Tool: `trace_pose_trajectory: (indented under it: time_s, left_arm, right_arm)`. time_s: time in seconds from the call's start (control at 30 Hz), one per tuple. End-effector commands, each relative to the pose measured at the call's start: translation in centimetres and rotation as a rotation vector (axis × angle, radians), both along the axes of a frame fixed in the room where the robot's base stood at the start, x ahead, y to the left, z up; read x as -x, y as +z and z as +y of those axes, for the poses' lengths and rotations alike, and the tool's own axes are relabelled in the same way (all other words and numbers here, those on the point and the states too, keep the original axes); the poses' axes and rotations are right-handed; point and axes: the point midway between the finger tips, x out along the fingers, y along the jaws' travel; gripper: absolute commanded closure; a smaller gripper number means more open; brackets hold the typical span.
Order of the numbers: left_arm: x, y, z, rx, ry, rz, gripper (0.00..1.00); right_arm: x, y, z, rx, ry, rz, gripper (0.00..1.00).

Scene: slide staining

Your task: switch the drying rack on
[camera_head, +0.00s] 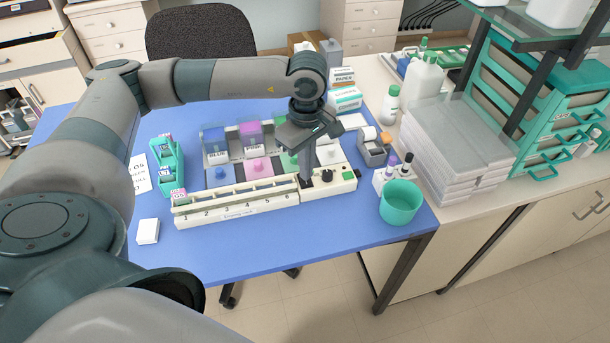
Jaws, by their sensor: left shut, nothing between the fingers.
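The drying rack (238,207) is a long cream unit along the front of the staining station, with numbered slots. A slide stands in its left end, by slot 1. My left gripper (306,183) is shut and empty. It points down at the left part of the panel, just left of the black knob; whether it touches the panel I cannot tell. The fingers hide that part of the panel. My right gripper is not in view.
Behind the rack stand staining jars, blue (215,146), purple and green. A teal slide holder (166,168) and a white block (148,231) are at left. A teal cup (400,202), a tape dispenser (373,148) and marker pens are at right. The blue table's front strip is clear.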

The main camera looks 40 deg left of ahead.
Motion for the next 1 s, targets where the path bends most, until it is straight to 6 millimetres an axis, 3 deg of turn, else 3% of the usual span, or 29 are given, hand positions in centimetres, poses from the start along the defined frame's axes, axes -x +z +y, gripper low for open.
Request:
trace_pose_trajectory:
  time_s: [0.63, 1.0]
  left_arm:
    - [-0.1, 4.4, 0.0, 0.001, 0.000, -0.003, 1.00]
    - [0.0, 5.0, 0.0, -0.001, -0.001, -0.001, 1.00]
  right_arm:
    - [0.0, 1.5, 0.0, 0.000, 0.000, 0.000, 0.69]
    - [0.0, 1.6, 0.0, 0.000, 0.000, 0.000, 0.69]
